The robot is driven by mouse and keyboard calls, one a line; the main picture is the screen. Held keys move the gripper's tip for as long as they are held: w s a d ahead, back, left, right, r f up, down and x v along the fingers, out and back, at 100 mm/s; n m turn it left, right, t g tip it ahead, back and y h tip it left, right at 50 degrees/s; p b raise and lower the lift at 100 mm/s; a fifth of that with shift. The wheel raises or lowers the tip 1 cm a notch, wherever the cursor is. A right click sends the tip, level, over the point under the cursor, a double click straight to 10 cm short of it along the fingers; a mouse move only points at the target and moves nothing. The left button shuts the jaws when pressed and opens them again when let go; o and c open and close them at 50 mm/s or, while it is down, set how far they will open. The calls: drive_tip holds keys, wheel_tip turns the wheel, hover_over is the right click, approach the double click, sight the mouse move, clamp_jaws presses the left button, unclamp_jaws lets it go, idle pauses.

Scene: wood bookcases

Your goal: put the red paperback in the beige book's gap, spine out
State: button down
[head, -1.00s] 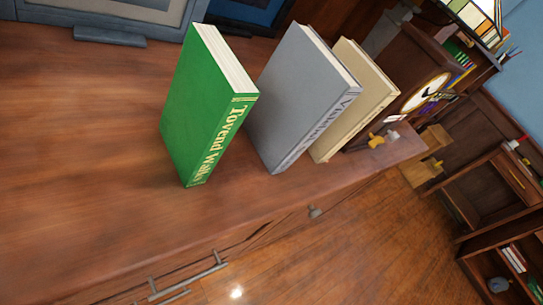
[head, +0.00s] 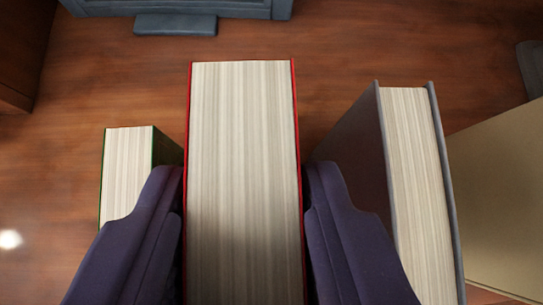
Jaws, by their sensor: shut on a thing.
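The red paperback (head: 244,170) is in the middle of the head view, with its cream page edges towards me and thin red cover edges on both sides. My gripper (head: 244,215) is shut on it, with one dark purple finger on each side. The red paperback stands between a green book and a grey book. The beige book (head: 503,195) is a plain tan surface at the right edge, partly cut off; its pose is hard to tell. The red paperback's spine and lower end are hidden.
The green book (head: 127,175) is to the left, partly behind a finger. The grey book (head: 418,190) is close to the right finger. A blue-grey stand (head: 175,24) is at the top. Bare brown wood (head: 330,50) shows beyond the books.

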wheel_tip(320, 180, down, 7)
drive_tip(key=shift+f+b, duration=0.2)
drive_tip(key=shift+b, duration=1.05)
drive_tip(key=shift+r, duration=0.1)
drive_tip(key=c, duration=0.7)
unclamp_jaws()
drive_tip(key=shift+c, duration=0.2)
